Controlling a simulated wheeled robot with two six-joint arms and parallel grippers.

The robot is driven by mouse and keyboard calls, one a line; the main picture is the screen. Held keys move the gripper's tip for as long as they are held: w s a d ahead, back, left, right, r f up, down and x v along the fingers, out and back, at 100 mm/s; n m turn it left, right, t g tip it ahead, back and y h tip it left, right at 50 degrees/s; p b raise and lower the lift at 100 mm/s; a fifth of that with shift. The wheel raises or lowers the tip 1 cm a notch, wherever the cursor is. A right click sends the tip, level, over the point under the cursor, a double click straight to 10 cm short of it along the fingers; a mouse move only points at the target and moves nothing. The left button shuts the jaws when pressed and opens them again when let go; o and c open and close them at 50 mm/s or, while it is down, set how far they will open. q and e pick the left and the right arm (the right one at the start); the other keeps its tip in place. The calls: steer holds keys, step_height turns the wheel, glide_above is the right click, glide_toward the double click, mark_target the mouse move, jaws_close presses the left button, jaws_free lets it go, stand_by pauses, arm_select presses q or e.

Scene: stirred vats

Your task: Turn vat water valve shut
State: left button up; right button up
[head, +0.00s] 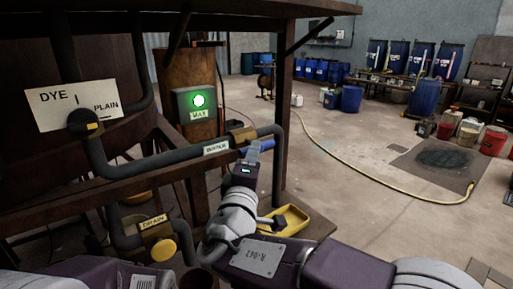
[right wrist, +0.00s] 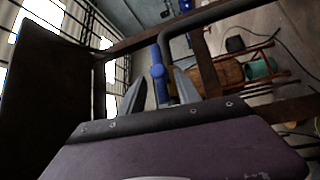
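The water valve has a brass-coloured body (head: 242,135) on a dark pipe at the vat's front. Its blue lever (head: 262,146) points right, roughly along the pipe. A small white label (head: 216,147) sits on the pipe left of it. My right gripper (head: 253,150) is at the lever from below and partly covers it. In the right wrist view the blue lever (right wrist: 157,72) lies between the two spread fingers of my right gripper (right wrist: 158,88); I cannot tell whether they touch it. My left gripper is out of view.
A DYE/PLAIN sign (head: 75,106) with a dark knob is at left. A drain valve with a yellow knob (head: 163,249) sits below the pipe. A green-lit box (head: 197,104) marked MAX stands behind. A rusty post (head: 283,115) and yellow tray (head: 290,221) are close by my right arm.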

steer(key=x, duration=0.4)
steer(key=shift+w+p, duration=0.25)
steer(key=shift+p, duration=0.05)
jaws_close()
